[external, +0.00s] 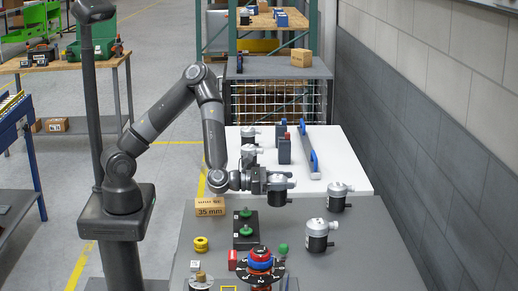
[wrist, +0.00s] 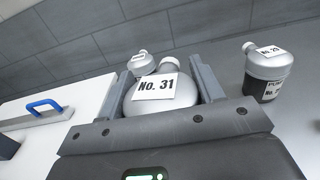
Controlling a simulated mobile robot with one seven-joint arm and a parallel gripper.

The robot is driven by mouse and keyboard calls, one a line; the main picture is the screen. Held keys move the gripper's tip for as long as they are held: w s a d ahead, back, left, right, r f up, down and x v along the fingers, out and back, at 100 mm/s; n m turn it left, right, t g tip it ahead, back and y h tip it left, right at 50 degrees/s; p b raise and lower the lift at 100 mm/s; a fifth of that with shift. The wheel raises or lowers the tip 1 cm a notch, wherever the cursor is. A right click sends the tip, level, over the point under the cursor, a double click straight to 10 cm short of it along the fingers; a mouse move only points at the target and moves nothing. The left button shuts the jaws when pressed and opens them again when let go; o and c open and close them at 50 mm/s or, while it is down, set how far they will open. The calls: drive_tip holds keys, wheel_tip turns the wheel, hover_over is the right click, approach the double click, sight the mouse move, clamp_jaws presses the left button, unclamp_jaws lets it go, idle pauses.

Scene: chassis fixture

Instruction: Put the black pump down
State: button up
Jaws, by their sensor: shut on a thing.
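The black pump (external: 281,198) has a dark body and a silver top. In the external view it is at my gripper (external: 268,182), near the far edge of the grey table (external: 360,255). In the wrist view the pump's silver top (wrist: 150,105), labelled "No. 31", sits between the two fingers of my gripper (wrist: 165,88), which is shut on it. The pump looks upright. Its lower part is hidden in the wrist view, and I cannot tell whether its base touches the surface.
Similar pumps stand at right (external: 338,197) and in front (external: 318,236); others stand on the white surface (external: 345,165) behind. A 35 mm box (external: 210,208), a black block with green knobs (external: 246,230) and a red-blue round part (external: 261,260) are nearby.

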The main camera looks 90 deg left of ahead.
drive_tip(key=s+d+r, duration=0.5)
drive_tip(key=s+d, duration=0.1)
drive_tip(key=w+a+f+n+g+y, duration=0.1)
drive_tip(key=w+a+n+y, duration=0.15)
drive_tip(key=a, duration=0.75)
drive_tip(key=w+a+n+g+y, duration=0.1)
drive_tip(key=w+a+n+y, duration=0.2)
drive_tip(key=a, duration=0.7)
drive_tip(key=w+a+f+n+g+y, duration=0.1)
drive_tip(key=w+a+y, duration=0.3)
drive_tip(key=a, duration=0.6)
drive_tip(key=shift+n+y, duration=0.25)
drive_tip(key=shift+y, duration=0.2)
drive_tip(key=shift+w+a+f, duration=0.5)
drive_tip(key=shift+a+f, duration=1.3)
drive_tip(key=shift+a, duration=0.1)
drive_tip(key=shift+w+a+f, duration=0.55)
drive_tip(key=shift+a+f, duration=1.3)
drive_tip(key=shift+a, duration=0.1)
drive_tip(key=shift+w+a+f, duration=0.5)
drive_tip(key=shift+a+f, duration=1.3)
drive_tip(key=shift+a, duration=0.1)
drive_tip(key=shift+f, duration=0.1)
drive_tip(key=o, duration=1.4)
